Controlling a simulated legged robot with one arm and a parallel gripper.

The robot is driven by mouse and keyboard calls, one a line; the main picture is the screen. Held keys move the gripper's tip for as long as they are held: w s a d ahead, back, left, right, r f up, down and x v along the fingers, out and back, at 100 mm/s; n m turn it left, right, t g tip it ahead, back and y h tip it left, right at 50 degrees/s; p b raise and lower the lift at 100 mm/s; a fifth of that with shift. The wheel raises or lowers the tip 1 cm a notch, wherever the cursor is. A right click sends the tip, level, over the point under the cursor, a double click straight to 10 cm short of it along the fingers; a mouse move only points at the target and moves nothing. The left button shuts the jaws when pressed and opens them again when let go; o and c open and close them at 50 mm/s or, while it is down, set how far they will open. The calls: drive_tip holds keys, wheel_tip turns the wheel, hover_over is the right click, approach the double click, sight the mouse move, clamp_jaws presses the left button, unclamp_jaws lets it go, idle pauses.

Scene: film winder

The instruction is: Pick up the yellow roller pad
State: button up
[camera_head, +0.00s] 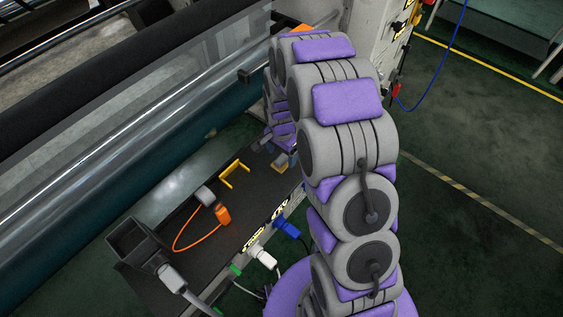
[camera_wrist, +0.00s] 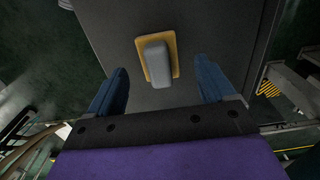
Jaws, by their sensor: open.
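The yellow roller pad (camera_wrist: 173,42) lies flat on a dark surface in the wrist view, with a grey rounded block (camera_wrist: 157,63) on top of it. My gripper (camera_wrist: 161,68) is open, with one blue finger to the left of the pad and one to the right. Neither finger touches the pad, and nothing is held. In the head view a small part of the pad (camera_head: 281,166) shows at the right end of the dark shelf, just below my gripper (camera_head: 268,143). My arm hides much of that area.
The dark shelf (camera_head: 190,240) also holds a yellow U-shaped handle (camera_head: 235,173), an orange tool with a cord (camera_head: 222,215) and a dark box (camera_head: 135,243) at its left end. Large rollers (camera_head: 120,130) run behind it. Blue and white plugs (camera_head: 262,258) stick out in front.

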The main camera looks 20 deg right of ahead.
wheel_tip(320, 180, down, 3)
drive_tip(key=shift+r, duration=0.1)
drive_tip(key=c, duration=1.2)
drive_tip(key=shift+r, duration=0.15)
drive_tip(key=shift+r, duration=0.5)
wheel_tip(320, 180, up, 3)
drive_tip(key=shift+s+f+p, duration=0.15)
drive_tip(key=shift+p, duration=0.3)
drive_tip(key=s, duration=0.5)
drive_tip(key=s+p, duration=0.1)
drive_tip(key=s, duration=0.4)
drive_tip(key=s+r, duration=0.1)
drive_tip(key=s, duration=0.4)
drive_tip(key=shift+s+p, duration=0.35)
drive_tip(key=shift+p, duration=0.05)
